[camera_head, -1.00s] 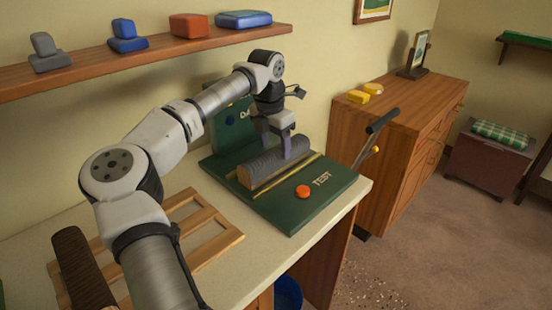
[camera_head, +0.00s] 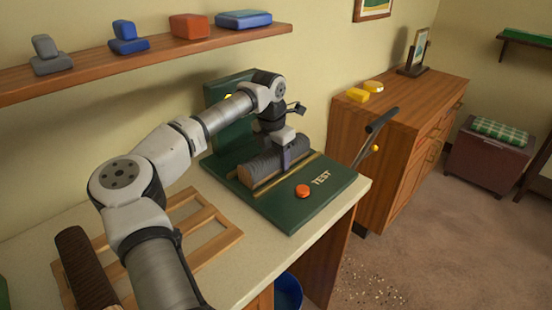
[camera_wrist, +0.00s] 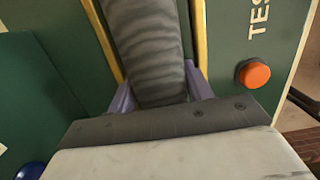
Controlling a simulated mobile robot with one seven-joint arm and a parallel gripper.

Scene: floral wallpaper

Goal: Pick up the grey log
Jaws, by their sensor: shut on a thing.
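The grey log (camera_head: 262,167) lies on the green test stand (camera_head: 300,213), between its yellow strips. It has a ridged, bark-like surface. In the wrist view the log (camera_wrist: 146,50) runs up from between my fingers. My gripper (camera_head: 287,157) is over the log with a finger down on its near side. In the wrist view my gripper (camera_wrist: 160,92) has one purple finger on each side of the log, shut on it. I cannot tell whether the log is clear of the stand.
An orange button (camera_head: 303,190) sits on the stand near the TEST lettering. A brown log (camera_head: 84,268) lies on a wooden rack (camera_head: 215,248) at the left. A wooden shelf (camera_head: 150,48) holds several coloured blocks above. A cabinet (camera_head: 390,150) and a lever (camera_head: 378,125) stand to the right.

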